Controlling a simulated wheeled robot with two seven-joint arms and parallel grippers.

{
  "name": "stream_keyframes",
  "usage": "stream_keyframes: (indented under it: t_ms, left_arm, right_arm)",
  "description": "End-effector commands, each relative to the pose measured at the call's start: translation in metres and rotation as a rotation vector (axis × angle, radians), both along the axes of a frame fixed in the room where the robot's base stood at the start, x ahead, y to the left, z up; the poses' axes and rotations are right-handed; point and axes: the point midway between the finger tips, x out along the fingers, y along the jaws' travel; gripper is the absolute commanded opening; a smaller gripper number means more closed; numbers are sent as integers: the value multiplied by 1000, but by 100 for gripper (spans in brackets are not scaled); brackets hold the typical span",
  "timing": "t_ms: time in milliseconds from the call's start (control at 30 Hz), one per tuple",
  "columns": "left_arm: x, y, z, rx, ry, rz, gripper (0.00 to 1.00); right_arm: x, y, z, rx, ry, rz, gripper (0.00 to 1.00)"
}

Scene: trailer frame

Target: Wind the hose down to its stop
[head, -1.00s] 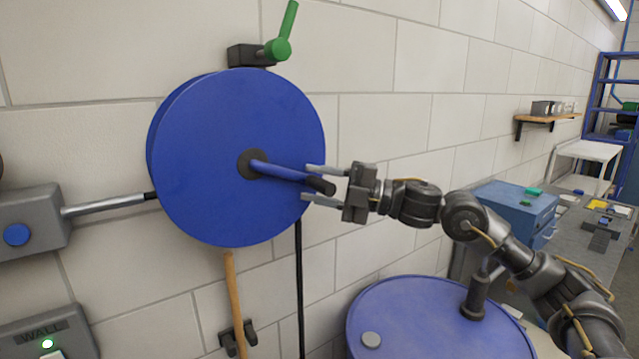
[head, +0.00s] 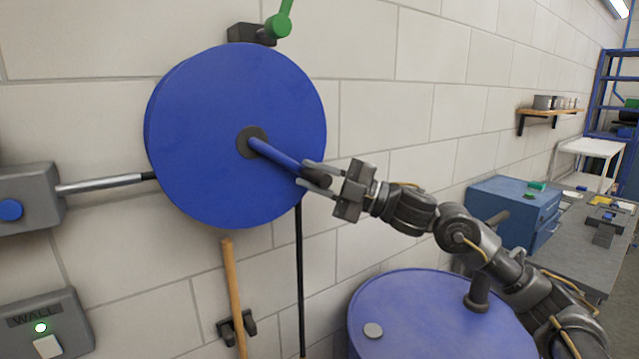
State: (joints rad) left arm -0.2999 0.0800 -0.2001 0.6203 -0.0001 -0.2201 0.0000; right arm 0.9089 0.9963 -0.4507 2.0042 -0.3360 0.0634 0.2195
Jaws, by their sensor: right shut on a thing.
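A large blue hose reel disc (head: 205,125) is mounted on the block wall. A blue crank arm (head: 277,157) runs from its dark hub (head: 251,142) down to the right and ends in a dark handle knob (head: 316,178). My right gripper (head: 318,179) is shut on this knob, its fingers on either side. A black hose (head: 299,285) hangs straight down from behind the reel's right side; its lower end is out of view. My left gripper is not in view.
A green lever (head: 279,24) on a dark block sits just above the reel. A grey box with a blue button (head: 10,209) joins a metal rod at left. A wooden handle (head: 233,290) hangs below. A blue drum (head: 430,315) stands under my right arm.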

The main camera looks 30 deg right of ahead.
Motion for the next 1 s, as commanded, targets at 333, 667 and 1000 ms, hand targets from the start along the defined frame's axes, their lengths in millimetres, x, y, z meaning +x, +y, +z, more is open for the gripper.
stream_keyframes:
  t_ms: [333,667,1000]
  left_arm:
    - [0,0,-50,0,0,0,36]
    - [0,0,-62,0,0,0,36]
    - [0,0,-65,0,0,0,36]
  right_arm:
    - [-4,26,-33,302,45,7,0]
    - [-7,46,-41,482,70,2,0]
    - [-8,58,-45,475,70,3,0]
